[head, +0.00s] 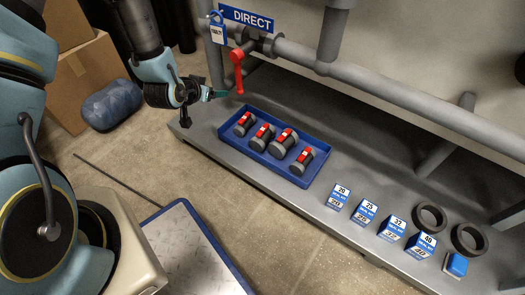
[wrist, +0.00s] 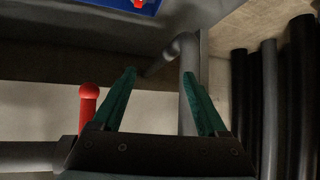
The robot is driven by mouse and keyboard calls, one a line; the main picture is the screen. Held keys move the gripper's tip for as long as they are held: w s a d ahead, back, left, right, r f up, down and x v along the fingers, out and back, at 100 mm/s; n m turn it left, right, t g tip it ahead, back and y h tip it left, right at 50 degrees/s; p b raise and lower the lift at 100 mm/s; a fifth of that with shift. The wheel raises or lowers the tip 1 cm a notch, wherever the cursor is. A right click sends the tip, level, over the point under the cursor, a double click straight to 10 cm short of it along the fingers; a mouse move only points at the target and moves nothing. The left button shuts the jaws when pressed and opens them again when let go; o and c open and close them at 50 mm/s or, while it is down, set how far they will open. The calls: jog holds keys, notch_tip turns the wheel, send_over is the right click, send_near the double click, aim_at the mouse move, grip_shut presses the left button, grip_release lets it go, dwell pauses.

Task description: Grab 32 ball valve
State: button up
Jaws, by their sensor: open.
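Several ball valves with grey ends and red handles lie in a row in a blue tray (head: 312,178), growing larger toward the right. Their labels are too small to read, so I cannot tell from print which is the 32 ball valve; the third from the left (head: 285,142) and the rightmost (head: 303,161) are the bigger ones. My gripper (head: 220,94) is up and left of the tray, near the pipe's red lever. In the wrist view my gripper (wrist: 160,76) has its teal fingers apart with nothing between them. The tray's edge (wrist: 113,3) shows at the top there.
A red lever (head: 237,72) hangs from the grey pipe (head: 390,92) close to my gripper; it also shows in the wrist view (wrist: 88,105). Blue-and-white seal kit boxes (head: 391,229), black rings (head: 468,239) and a small blue block (head: 456,265) stand right of the tray on the grey ledge.

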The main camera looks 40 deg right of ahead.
aim_at(262, 129)
jog(key=s+d+f+h+b, duration=0.1)
jog(key=s+d+f+b, duration=0.1)
jog(key=f, duration=0.3)
jog(key=s+d+f+m+h+b, duration=0.1)
jog(key=s+d+f+b, duration=0.1)
jog(key=s+f+b, duration=0.2)
jog(key=s+d+f+m+g+h+b, duration=0.1)
jog(key=s+d+f+b, duration=0.2)
jog(key=f, duration=0.4)
jog(key=shift+s+f+h, duration=0.35)
jog(key=shift+s+h, duration=0.05)
jog(key=shift+s, duration=0.2)
jog(key=shift+d+f+b, duration=0.2)
jog(key=shift+b, duration=0.15)
jog(key=b+x, duration=0.2)
jog(key=x, duration=0.3)
jog(key=shift+s+d+r, duration=0.1)
jog(key=b+x, duration=0.3)
jog(key=x, duration=0.1)
jog(key=shift+d+f, duration=0.25)
jog(key=shift+d, duration=0.3)
jog(key=c, duration=1.2)
